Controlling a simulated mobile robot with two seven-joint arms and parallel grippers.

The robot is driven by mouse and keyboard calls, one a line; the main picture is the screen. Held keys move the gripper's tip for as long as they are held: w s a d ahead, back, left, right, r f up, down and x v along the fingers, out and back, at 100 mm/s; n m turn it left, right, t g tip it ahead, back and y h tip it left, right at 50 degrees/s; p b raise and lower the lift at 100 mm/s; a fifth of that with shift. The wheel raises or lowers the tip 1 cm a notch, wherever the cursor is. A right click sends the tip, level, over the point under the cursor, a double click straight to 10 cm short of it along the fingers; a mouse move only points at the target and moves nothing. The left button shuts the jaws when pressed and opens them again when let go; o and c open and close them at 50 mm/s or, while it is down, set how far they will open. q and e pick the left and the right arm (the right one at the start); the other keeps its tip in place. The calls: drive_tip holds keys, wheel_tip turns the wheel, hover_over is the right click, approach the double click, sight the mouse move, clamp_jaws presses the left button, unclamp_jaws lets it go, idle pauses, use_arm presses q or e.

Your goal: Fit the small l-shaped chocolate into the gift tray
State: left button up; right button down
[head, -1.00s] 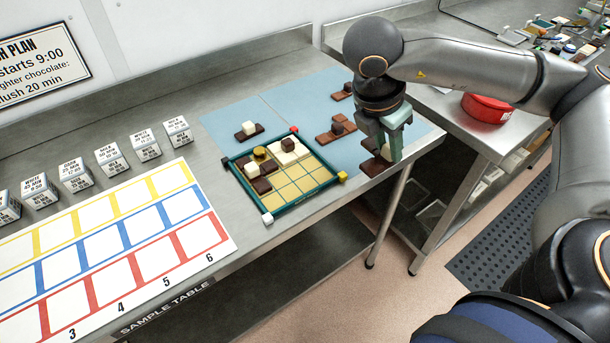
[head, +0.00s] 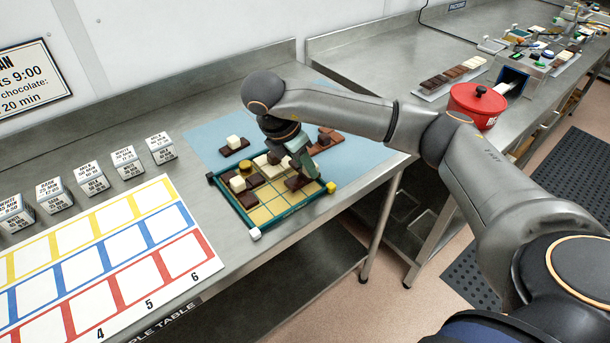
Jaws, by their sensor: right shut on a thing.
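The gift tray (head: 293,212) is a green frame around a yellow grid on the sample table. Its left and back cells hold dark and white chocolate pieces; the front and right cells show bare yellow. My right gripper (head: 304,166) is over the tray's back right part, shut on the small L-shaped chocolate (head: 296,183), a dark brown piece. The chocolate is low over the grid; I cannot tell whether it touches the tray floor. The gripper and arm hide part of the piece and the tray's back right corner. My left gripper is out of view.
A dark piece with a white knob (head: 234,144) lies behind the tray on the blue mat (head: 353,160). Brown pieces (head: 328,138) lie right of the gripper. A chart with coloured squares (head: 110,263) lies left. A red pot (head: 476,105) stands on the right-hand counter.

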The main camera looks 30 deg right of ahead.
sight(305, 176)
wheel_tip(305, 176, down, 2)
drive_tip(key=shift+f+p, duration=0.25)
drive_tip(key=shift+p, duration=0.25)
drive_tip(key=shift+f, duration=0.3)
drive_tip(key=shift+f, duration=0.1)
drive_tip(key=shift+f+b, duration=0.15)
drive_tip(key=shift+b, duration=0.15)
drive_tip(key=c, duration=0.6)
unclamp_jaws()
